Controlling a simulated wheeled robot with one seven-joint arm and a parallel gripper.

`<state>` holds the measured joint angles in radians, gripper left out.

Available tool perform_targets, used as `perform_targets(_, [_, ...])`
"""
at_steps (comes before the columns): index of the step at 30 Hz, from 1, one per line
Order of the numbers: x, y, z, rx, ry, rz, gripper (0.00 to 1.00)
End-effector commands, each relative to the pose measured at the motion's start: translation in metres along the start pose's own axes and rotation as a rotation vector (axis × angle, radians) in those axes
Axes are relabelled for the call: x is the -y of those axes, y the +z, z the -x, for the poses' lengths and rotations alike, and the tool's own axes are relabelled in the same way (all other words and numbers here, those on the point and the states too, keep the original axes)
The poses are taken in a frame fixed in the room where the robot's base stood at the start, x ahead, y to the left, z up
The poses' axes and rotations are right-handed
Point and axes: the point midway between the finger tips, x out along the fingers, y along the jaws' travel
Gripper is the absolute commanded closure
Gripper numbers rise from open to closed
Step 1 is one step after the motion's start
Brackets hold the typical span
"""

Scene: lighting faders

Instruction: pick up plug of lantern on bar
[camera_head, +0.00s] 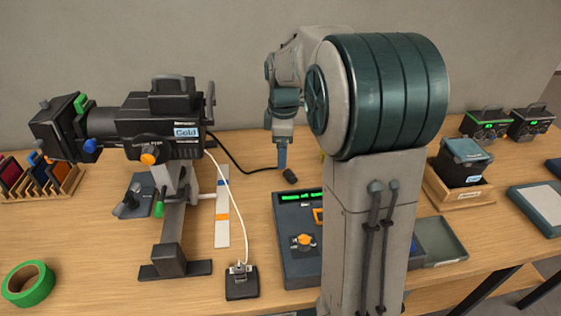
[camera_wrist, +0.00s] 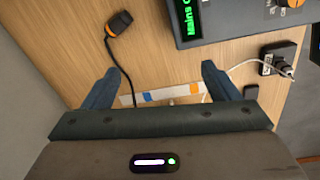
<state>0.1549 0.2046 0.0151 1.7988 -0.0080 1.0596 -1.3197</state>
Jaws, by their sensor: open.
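The lantern (camera_head: 150,120) is a black lamp labelled "Cold", mounted on a stand on the wooden table. A black cable runs from its rear to a black plug (camera_head: 289,176) lying on the table. In the wrist view the plug (camera_wrist: 122,21) has an orange ring and lies ahead of the left finger's tip, outside the space between the fingers. My gripper (camera_head: 282,158) hangs just above and left of the plug in the head view. In the wrist view my gripper (camera_wrist: 160,68) is open with its blue fingers wide apart and nothing between them.
A grey console (camera_head: 296,262) with a green display stands right of the plug. A black socket box (camera_head: 241,283) holds a white-cabled plug. A striped strip (camera_head: 222,212) lies beside the stand. Green tape (camera_head: 28,284) lies at the front left. My arm hides part of the console.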

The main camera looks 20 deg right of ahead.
Motion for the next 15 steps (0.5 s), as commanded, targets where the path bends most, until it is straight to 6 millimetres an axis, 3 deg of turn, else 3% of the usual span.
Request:
perform_targets(1, [-0.020,0.003,-0.007,0.004,-0.017,0.079,0.18])
perform_targets(6, [-0.065,0.011,-0.030,0.003,-0.054,0.337,0.18])
perform_targets(10, [-0.085,0.016,-0.044,-0.002,-0.072,0.464,0.18])
perform_targets(15, [-0.094,0.019,-0.056,-0.006,-0.081,0.534,0.18])
